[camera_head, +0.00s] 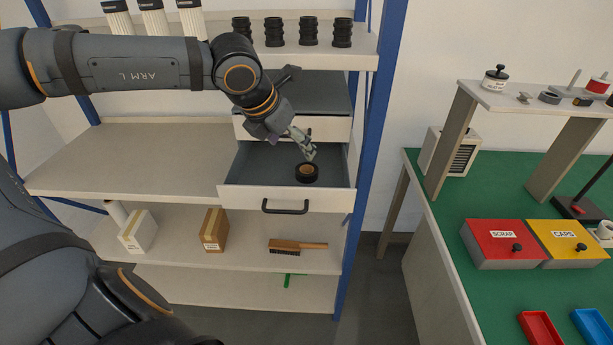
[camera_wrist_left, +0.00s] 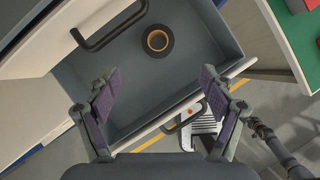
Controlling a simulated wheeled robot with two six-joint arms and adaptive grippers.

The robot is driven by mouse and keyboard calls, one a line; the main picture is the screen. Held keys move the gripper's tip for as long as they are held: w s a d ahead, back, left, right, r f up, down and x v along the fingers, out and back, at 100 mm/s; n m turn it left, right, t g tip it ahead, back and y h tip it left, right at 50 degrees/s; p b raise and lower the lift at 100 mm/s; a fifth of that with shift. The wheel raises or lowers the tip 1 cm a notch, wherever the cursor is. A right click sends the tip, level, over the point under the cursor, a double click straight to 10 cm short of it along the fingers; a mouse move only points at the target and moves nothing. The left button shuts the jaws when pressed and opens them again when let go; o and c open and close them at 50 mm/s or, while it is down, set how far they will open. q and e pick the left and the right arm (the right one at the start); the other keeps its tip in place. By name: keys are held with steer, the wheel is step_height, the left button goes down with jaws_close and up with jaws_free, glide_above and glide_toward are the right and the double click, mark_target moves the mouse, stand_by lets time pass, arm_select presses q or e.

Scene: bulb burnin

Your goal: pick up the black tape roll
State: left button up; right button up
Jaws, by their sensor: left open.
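The black tape roll (camera_head: 307,173) lies flat in the open drawer (camera_head: 240,168), near the drawer's front right. It has a tan core. My left gripper (camera_head: 309,150) reaches into the drawer from above, behind and above the roll in the head view. Its two fingers (camera_wrist_left: 158,88) are spread wide with nothing between them.
The drawer's dark handle (camera_head: 285,209) sticks out in front. Another drawer (camera_head: 338,128) is directly above, and a blue shelf post (camera_head: 374,130) stands to the right. A brush (camera_head: 297,246) and two boxes (camera_head: 214,229) sit on the shelf below. A green workbench (camera_head: 440,195) is at right.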

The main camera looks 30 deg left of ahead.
mark_target(306, 169)
arm_select(q)
steer(key=p+x, duration=0.1)
steer(key=x, duration=0.1)
steer(key=p+x, duration=0.1)
steer(key=x, duration=0.1)
steer(key=p+x, duration=0.1)
steer(key=x, duration=0.1)
steer(key=shift+a, duration=0.35)
steer(key=shift+w+d+f, duration=0.1)
steer(key=shift+w+f, duration=0.2)
steer(key=shift+f+p, duration=0.25)
steer(key=shift+p, duration=0.25)
steer(key=x, duration=0.3)
steer(key=shift+w+f+p, duration=0.15)
steer(key=shift+f+p, duration=0.2)
steer(key=shift+f, duration=0.05)
steer(key=shift+w+d+f, duration=0.1)
steer(key=shift+w+f, duration=0.2)
steer(key=shift+f, duration=0.05)
arm_select(e)
steer(key=r, duration=0.4)
steer(key=shift+s, duration=0.35)
arm_select(q)
steer(key=shift+s+r, duration=0.1)
steer(key=shift+c, duration=0.3)
